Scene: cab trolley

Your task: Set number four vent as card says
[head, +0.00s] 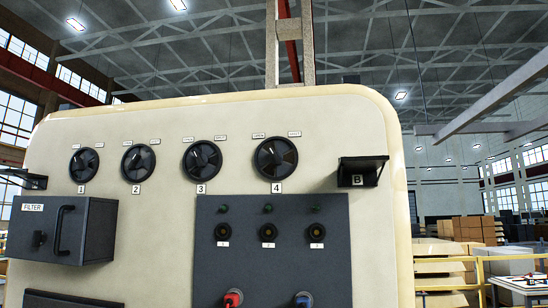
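The number four vent (276,159) is a round black dial with vanes, the rightmost of a row on the cream panel (330,125). A label "4" (277,188) sits below it, and two small white labels sit above it, too small to read surely. Vents three (201,160), two (138,162) and one (84,165) are to its left. The vent's exact setting is hard to make out. No card can be made out in this view. Neither of my grippers is in view.
A black bracket marked B (362,171) juts out right of vent four. A dark FILTER box (70,230) with a handle protrudes at left. Below the vents, a grey panel (270,280) carries sockets and red (233,298) and blue (303,299) plugs. A yellow railing (500,258) stands behind at right.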

